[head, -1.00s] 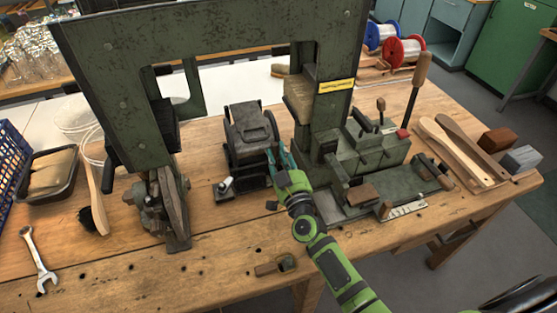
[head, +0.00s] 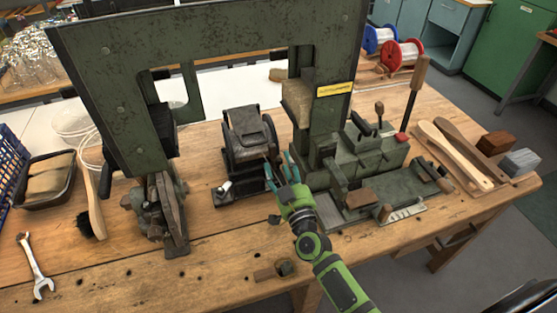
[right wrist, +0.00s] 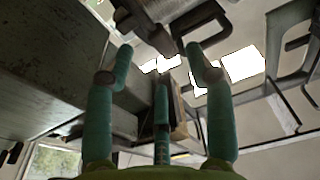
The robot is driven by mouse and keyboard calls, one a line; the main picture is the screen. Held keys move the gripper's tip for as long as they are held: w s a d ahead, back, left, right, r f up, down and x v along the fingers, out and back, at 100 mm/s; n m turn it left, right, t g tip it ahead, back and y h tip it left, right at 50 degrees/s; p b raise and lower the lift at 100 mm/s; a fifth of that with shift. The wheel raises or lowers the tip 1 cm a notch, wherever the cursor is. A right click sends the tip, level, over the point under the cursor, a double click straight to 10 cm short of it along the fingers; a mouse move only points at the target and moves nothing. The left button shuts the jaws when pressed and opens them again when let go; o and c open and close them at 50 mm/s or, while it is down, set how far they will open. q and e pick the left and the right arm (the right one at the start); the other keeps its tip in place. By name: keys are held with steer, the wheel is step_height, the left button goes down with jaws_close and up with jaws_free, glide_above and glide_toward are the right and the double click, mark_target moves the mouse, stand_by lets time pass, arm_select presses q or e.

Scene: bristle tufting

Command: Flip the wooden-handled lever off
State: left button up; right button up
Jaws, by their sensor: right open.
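A long lever with a wooden handle (head: 420,72) stands upright at the right end of the green machine (head: 372,150). My right gripper (head: 280,172) is well to its left and front, apart from it. It is over the bench, just in front of the dark motor-like unit (head: 247,135). Its teal fingers are spread with nothing between them. The open fingers also show in the right wrist view (right wrist: 159,60), below a dark machine part that I cannot identify. My left gripper is not in view.
A small knob lever (head: 380,108) and red button (head: 402,136) sit on the machine. Wooden paddles (head: 455,155) lie right. A wrench (head: 35,265) lies left. The front bench is mostly clear.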

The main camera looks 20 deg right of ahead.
steer(key=shift+s+f, duration=0.15)
steer(key=shift+s, duration=1.05)
steer(key=shift+s+f, duration=0.1)
steer(key=shift+s, duration=1.05)
